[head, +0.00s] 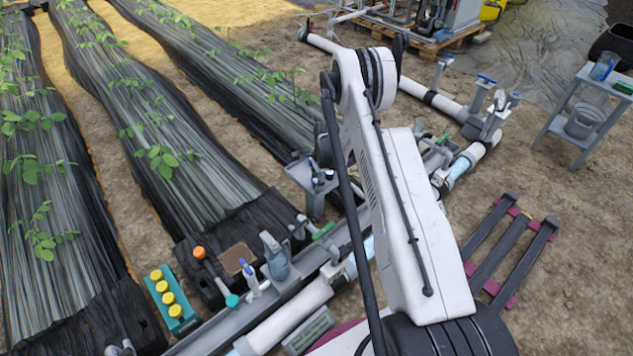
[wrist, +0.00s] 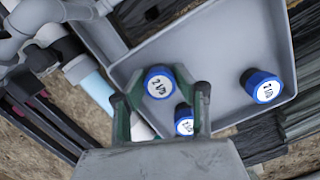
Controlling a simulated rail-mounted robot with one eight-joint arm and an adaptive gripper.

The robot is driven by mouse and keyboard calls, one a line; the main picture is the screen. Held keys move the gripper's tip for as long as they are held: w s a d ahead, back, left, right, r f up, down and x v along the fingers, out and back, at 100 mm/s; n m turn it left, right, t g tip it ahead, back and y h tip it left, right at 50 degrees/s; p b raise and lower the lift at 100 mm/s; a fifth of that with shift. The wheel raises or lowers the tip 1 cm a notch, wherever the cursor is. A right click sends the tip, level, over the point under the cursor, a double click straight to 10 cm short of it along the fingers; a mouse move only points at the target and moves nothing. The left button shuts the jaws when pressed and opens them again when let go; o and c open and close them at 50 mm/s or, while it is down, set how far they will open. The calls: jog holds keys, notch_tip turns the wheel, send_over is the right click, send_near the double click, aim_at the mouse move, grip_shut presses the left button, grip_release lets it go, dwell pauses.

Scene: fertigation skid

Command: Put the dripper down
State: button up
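Three drippers with blue rims and white labelled tops show in the wrist view. One dripper (wrist: 160,82) sits between the green fingers of my gripper (wrist: 161,80), which look closed around it, over the grey tray (wrist: 222,62). A second dripper (wrist: 184,124) is nearer the palm, partly hidden by it. A third dripper (wrist: 264,86) stands in the tray to the right, apart from the fingers. I cannot tell whether the held dripper touches the tray floor. In the head view the small grey tray (head: 304,172) shows beside my arm; my gripper is not clear there.
White pipes (head: 290,318) and a grey bench run close by the tray. Plant rows (head: 160,130) lie left. A grey side table (head: 586,115) stands at right.

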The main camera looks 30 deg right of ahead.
jog(key=shift+o, duration=1.3)
jog(key=shift+r, duration=0.1)
jog(key=s+a+r+n+t+h+p, duration=0.1)
jog(key=a+r+n+p, duration=0.1)
jog(key=r, duration=1.3)
jog(key=a+r+n+p, duration=0.2)
jog(key=r, duration=1.3)
jog(key=s+a+r+n+t, duration=0.1)
jog(key=s+a+r+n, duration=0.15)
jog(key=r, duration=0.55)
jog(key=s+a+r+n+t, duration=0.1)
jog(key=s+a+r+n, duration=0.1)
jog(key=s+a+r, duration=0.35)
jog(key=s+a+r+n+t, duration=0.2)
jog(key=s+a+r+n, duration=0.3)
jog(key=s+r, duration=0.65)
jog(key=s+a+n+t, duration=0.1)
jog(key=s+a+n, duration=0.1)
jog(key=s, duration=0.5)
jog(key=s+a+n, duration=0.1)
jog(key=s+n, duration=0.3)
jog(key=s, duration=0.3)
jog(key=shift+s+a+f+t+h, duration=0.25)
jog(key=shift+s+a+t+h, duration=0.1)
jog(key=shift+a+t+h, duration=0.05)
jog(key=shift+n, duration=0.25)
